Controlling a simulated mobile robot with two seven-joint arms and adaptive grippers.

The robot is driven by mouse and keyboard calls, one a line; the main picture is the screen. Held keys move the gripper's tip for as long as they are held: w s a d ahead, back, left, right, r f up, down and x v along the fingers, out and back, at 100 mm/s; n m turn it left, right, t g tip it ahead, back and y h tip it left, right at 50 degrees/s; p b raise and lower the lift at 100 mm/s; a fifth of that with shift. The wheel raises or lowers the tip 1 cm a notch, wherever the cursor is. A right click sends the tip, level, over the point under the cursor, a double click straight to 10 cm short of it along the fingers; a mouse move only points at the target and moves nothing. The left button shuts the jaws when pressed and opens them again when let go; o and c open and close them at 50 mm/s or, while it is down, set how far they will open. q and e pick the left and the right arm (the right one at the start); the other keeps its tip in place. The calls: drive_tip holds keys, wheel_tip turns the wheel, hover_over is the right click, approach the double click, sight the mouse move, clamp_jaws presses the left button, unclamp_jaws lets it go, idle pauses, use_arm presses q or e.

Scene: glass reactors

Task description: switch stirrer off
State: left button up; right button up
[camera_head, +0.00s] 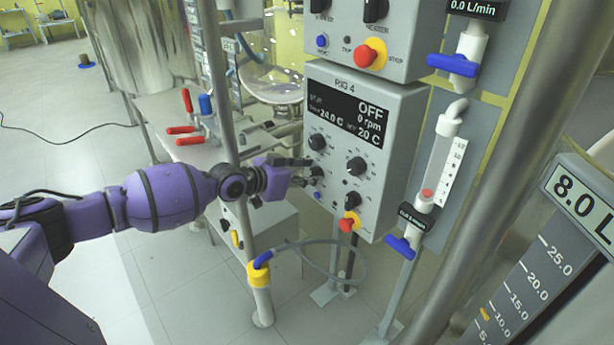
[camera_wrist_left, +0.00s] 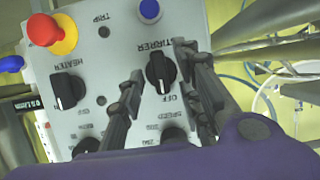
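The grey RIG 4 control box (camera_head: 375,150) stands right of centre in the head view. Its display (camera_head: 346,115) reads OFF, 0 rpm, 24.0 C and 20 C. The black stirrer knob (camera_wrist_left: 160,72) shows in the left wrist view, where the box appears upside down; an OFF mark is printed beside it. My left gripper (camera_head: 303,172) is at the box's lower left knob. In the wrist view its fingers (camera_wrist_left: 158,60) are open, one on each side of the stirrer knob, with visible gaps. My right gripper is not in view.
The heater knob (camera_wrist_left: 68,90) is beside the stirrer knob. A red stop button (camera_head: 346,225) on a yellow base sits low on the box. A metal post (camera_head: 222,90) stands close to my left forearm. A flowmeter (camera_head: 440,165) is to the box's right.

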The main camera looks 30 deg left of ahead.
use_arm(q)
drive_tip(key=v, duration=1.2)
drive_tip(key=shift+f, duration=0.15)
idle(0.6)
